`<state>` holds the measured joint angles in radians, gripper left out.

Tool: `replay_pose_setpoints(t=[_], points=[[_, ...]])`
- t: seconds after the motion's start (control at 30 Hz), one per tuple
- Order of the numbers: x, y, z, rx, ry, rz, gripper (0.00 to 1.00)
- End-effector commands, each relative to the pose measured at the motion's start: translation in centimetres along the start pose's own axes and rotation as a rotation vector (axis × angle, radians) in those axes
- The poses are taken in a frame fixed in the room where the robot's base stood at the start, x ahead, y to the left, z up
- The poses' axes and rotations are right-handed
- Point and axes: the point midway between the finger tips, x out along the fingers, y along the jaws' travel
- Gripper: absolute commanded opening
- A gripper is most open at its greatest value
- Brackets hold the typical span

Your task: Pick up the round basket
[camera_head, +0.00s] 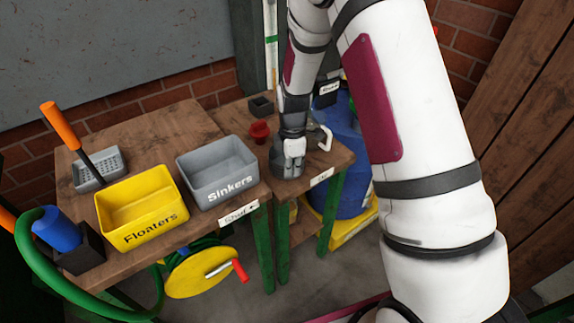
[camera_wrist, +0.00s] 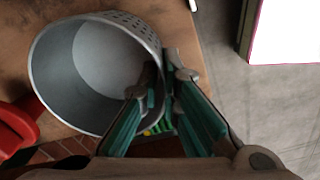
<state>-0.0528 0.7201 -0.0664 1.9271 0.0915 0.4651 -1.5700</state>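The round basket (camera_wrist: 90,60) is a grey metal cylinder with a perforated wall and an open top, large at the left of the wrist view. In the head view the round basket (camera_head: 287,170) is on the front of the right-hand table, partly hidden by my gripper (camera_head: 293,147). In the wrist view my gripper (camera_wrist: 163,82) straddles the basket's right wall, one finger inside and one outside. The fingertips are close together with the wall pinched between them. I cannot tell any gap under the basket.
A red cup-like object (camera_head: 259,130) stands close behind the basket, with a small dark box (camera_head: 261,107) farther back. A grey Sinkers bin (camera_head: 217,172) and a yellow Floaters bin (camera_head: 142,210) stand to the left. A blue barrel (camera_head: 350,140) stands behind the table at the right.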

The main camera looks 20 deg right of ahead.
Motion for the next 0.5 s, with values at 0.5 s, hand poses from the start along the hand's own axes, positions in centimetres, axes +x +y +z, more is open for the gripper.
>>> replay_pose_setpoints(t=[0.5], points=[[-0.45,0.05,-0.01,0.001,0.001,0.001,0.00]])
